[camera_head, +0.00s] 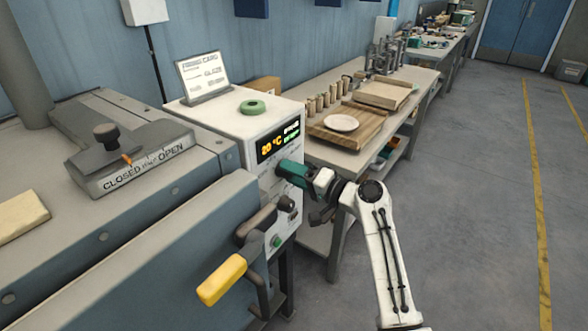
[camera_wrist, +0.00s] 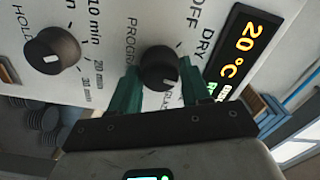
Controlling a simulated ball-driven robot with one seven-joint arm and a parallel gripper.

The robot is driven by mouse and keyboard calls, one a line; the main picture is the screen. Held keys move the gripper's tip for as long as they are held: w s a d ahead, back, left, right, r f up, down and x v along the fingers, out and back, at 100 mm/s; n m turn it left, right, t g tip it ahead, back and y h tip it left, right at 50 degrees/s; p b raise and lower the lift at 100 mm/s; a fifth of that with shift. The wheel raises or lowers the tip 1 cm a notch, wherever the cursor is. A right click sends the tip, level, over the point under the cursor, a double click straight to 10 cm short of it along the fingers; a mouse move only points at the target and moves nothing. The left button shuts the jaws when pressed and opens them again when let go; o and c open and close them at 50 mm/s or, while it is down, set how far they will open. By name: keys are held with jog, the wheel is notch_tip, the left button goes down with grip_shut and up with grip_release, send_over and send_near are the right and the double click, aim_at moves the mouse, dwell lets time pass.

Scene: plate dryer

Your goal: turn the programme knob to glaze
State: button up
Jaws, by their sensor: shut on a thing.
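The black programme knob (camera_wrist: 158,66) sits on the white control panel (camera_wrist: 110,55) in the wrist view. My gripper (camera_wrist: 155,90) has its green fingers on either side of the knob, shut on it. The knob's white mark is at its lower right edge, toward a partly hidden label that seems to read GLAZE. OFF and DRY are printed to the upper right. In the head view my gripper (camera_head: 286,172) reaches the front of the control box (camera_head: 228,122); the knob is hidden there. The display (camera_head: 278,142) reads 20 °C.
A hold knob (camera_wrist: 52,50) with minute marks sits beside the programme knob. A yellow-handled lever (camera_head: 222,279) sticks out at the front. A workbench (camera_head: 345,155) stands behind. Floor at right is clear.

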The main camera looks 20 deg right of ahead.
jog(key=shift+d+m+p, duration=0.1)
jog(key=shift+m+p, duration=3.1)
jog(key=shift+m, duration=1.9)
jog(key=shift+f, duration=0.1)
jog(key=o, duration=1)
jog(key=shift+o, duration=0.2)
jog(key=b+v, duration=0.1)
jog(key=v, duration=0.9)
jog(key=shift+s+d, duration=0.2)
jog(key=shift+s, duration=0.15)
